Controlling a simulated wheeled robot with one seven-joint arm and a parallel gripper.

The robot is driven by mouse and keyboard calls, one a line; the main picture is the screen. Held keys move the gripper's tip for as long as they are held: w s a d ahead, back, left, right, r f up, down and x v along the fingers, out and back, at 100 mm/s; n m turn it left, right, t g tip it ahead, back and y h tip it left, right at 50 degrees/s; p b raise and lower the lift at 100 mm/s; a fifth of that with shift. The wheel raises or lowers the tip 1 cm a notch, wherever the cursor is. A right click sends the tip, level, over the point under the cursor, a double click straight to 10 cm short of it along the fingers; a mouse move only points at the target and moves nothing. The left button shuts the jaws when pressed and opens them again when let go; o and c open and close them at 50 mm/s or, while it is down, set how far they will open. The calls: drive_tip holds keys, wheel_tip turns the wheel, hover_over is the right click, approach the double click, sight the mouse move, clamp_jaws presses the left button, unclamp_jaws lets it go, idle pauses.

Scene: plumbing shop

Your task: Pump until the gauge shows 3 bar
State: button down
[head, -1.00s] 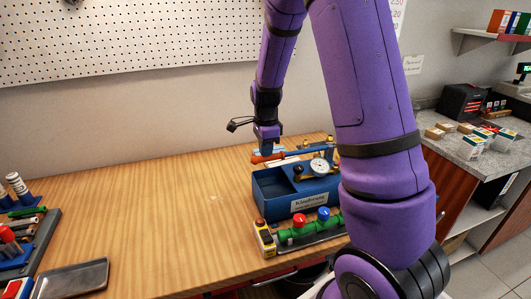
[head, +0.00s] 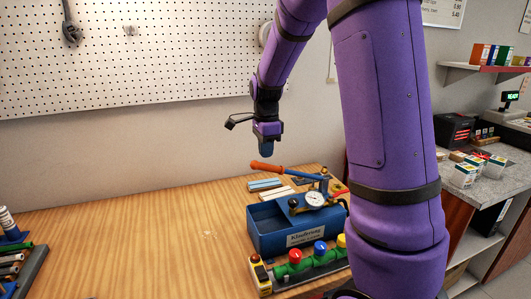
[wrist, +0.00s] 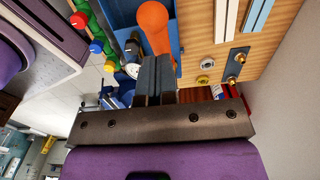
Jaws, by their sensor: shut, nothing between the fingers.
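The blue test pump (head: 262,233) stands on the wooden bench, with an open tank and a white name label. Its lever has an orange handle (head: 268,168), raised and tilted up to the left. The round white gauge (head: 314,199) sits on the pump's top; its needle is too small to read. My gripper (head: 267,151) is shut and empty, pointing down just above the orange handle. In the wrist view the shut fingers (wrist: 154,70) lie in front of the handle (wrist: 153,25). I cannot tell if they touch it.
A manifold (head: 305,265) with red, blue and yellow knobs stands before the pump, beside a yellow device (head: 260,275). Blue and white strips (head: 266,185) lie behind the pump. A tool rack (head: 22,270) stands at the left. The bench's middle is clear.

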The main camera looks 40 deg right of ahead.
drive_tip(key=shift+f, duration=0.15)
drive_tip(key=shift+w+a+f, duration=0.1)
drive_tip(key=shift+a+f, duration=0.1)
drive_tip(key=shift+f, duration=0.9)
drive_tip(key=shift+s+a+f, duration=0.1)
drive_tip(key=shift+a+f, duration=0.05)
drive_tip(key=shift+f, duration=0.95)
drive_tip(key=shift+w+a+f, duration=0.1)
drive_tip(key=shift+a+f, duration=0.1)
drive_tip(key=shift+f, duration=0.9)
drive_tip(key=r, duration=0.4)
drive_tip(key=d+r, duration=0.1)
drive_tip(key=r, duration=0.1)
drive_tip(key=shift+r, duration=0.4)
drive_tip(key=shift+r, duration=2.55)
